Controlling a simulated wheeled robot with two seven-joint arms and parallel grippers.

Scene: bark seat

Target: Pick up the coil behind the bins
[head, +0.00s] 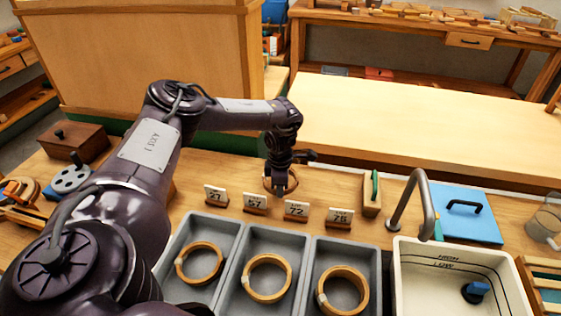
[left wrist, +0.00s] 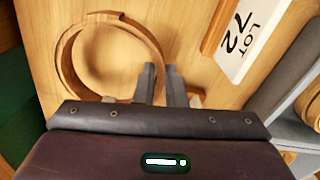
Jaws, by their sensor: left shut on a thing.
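A tan coil (head: 267,183) stands on the wooden bench behind the grey bins, partly hidden by my left gripper (head: 281,188). The coil (left wrist: 68,65) also shows in the left wrist view as an open ring resting on the wood. My left gripper (left wrist: 164,85) is shut on the coil's band, the two fingers close together at its near right side. Three other coils lie one per bin: left coil (head: 182,270), middle coil (head: 248,280) and right coil (head: 323,296). My right gripper is not in view.
Grey bins (head: 234,262) stand in front. Several number cards, including the LOT 72 card (head: 296,211), line their back edge. A green-topped block (head: 371,192), curved tap (head: 424,190), white sink (head: 408,285) and blue board (head: 474,230) are to the right.

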